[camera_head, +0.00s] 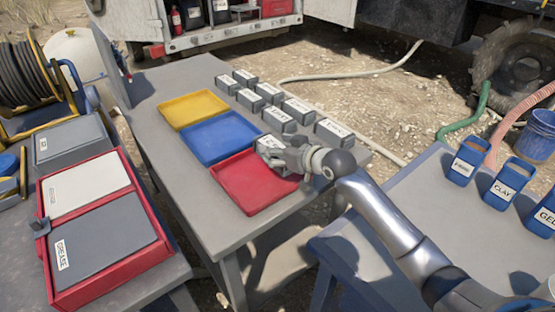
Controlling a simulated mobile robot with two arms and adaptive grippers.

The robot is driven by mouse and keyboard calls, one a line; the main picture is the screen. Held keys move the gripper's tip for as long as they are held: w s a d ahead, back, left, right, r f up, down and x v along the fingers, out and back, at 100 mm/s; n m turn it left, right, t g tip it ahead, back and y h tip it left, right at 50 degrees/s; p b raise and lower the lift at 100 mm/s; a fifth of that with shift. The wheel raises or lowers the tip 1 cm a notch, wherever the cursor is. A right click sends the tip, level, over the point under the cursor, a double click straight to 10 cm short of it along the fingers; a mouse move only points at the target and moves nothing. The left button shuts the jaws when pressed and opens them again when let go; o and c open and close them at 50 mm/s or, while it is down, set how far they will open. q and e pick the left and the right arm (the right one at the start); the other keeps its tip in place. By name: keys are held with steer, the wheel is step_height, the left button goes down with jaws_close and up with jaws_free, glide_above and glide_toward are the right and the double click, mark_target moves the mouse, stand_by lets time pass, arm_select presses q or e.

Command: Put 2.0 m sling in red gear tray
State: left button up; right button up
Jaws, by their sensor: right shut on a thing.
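The red tray (241,187) lies empty at the near end of the row of trays on the middle table. My right gripper (272,152) is over the tray's far right corner, its arm coming in from the right. It is shut on a small grey block with a white label (269,142), partly hidden by the fingers. I cannot read this label or tell whether the block touches anything below. Several similar grey labelled blocks (279,119) stand behind on the same table; their labels are too small to read. My left gripper is not in view.
A blue tray (212,140) and a yellow tray (193,108) are beside the red one, both empty. A red case with lids (98,262) stands on the left table. Blue labelled containers (507,184) stand on the right table. The middle table's near end is clear.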

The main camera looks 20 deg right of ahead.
steer(key=shift+w+d+f, duration=0.15)
steer(key=shift+w+f, duration=0.6)
steer(key=shift+f, duration=1.55)
steer(key=shift+f, duration=0.1)
steer(key=o, duration=1.1)
steer(key=shift+f, duration=0.1)
steer(key=shift+s+d, duration=0.1)
steer(key=shift+s, duration=0.05)
steer(key=v, duration=1.2)
steer(key=shift+r, duration=0.2)
